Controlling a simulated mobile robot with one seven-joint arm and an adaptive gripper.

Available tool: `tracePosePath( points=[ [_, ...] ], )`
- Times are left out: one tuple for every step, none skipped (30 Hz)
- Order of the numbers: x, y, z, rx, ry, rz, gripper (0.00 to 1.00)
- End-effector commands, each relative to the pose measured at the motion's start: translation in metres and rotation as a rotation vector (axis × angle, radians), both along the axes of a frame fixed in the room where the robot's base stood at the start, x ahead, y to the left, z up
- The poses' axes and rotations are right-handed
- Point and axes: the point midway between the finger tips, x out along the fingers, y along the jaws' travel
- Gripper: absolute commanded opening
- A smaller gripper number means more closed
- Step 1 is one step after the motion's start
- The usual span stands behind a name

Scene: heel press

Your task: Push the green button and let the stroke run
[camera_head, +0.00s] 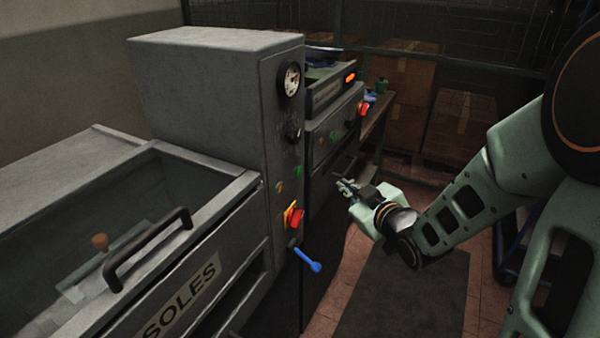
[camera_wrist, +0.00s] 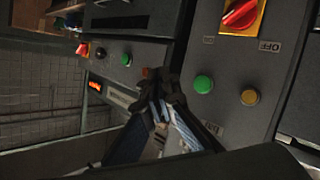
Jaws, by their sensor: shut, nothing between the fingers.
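A round green button (camera_wrist: 203,84) sits on the near press's grey control panel beside a yellow button (camera_wrist: 250,97). In the head view the green button (camera_head: 299,171) is small, on the panel's edge below a black knob. My gripper (camera_head: 346,186) is shut and empty, to the right of this button and apart from it. In the wrist view my gripper's fingertips (camera_wrist: 168,90) show left of the button, not covering it. A second green button (camera_wrist: 126,60) is on the machine behind. I cannot tell whether either button is pressed in.
A red rotary switch (camera_head: 293,217) on a yellow plate and a blue lever (camera_head: 307,260) project below the buttons. A gauge (camera_head: 291,80) is above. The open bin marked SOLES (camera_head: 180,300) is at left. Cardboard boxes (camera_head: 455,125) stand behind; a dark mat (camera_head: 400,300) covers clear floor.

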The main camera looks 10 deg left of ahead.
Motion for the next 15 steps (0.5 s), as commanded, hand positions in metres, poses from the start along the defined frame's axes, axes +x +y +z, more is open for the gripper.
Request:
tracePosePath(
  points=[
    [0.001, 0.003, 0.000, 0.001, 0.000, 0.001, 0.00],
    [0.002, 0.006, 0.000, 0.001, 0.000, 0.002, 0.00],
    [0.003, 0.009, -0.001, 0.000, 0.000, 0.004, 0.00],
    [0.004, 0.013, -0.001, 0.000, 0.000, 0.004, 0.00],
    [0.005, 0.016, -0.001, 0.000, 0.000, 0.004, 0.00],
    [0.007, 0.022, -0.001, 0.001, -0.001, 0.005, 0.00],
    [0.008, 0.025, -0.001, 0.001, 0.001, 0.004, 0.00],
    [0.010, 0.030, -0.001, 0.001, 0.001, 0.004, 0.00],
    [0.012, 0.036, -0.001, 0.000, 0.001, 0.005, 0.00],
    [0.013, 0.040, -0.001, 0.001, 0.001, 0.004, 0.00],
    [0.015, 0.044, -0.001, 0.001, 0.001, 0.004, 0.00],
    [0.017, 0.049, -0.001, 0.000, 0.000, 0.005, 0.00],
    [0.018, 0.053, -0.001, 0.000, 0.000, 0.005, 0.00],
    [0.020, 0.056, -0.001, 0.001, 0.001, 0.003, 0.00],
    [0.021, 0.061, -0.003, -0.001, -0.001, 0.004, 0.00]
  ],
)
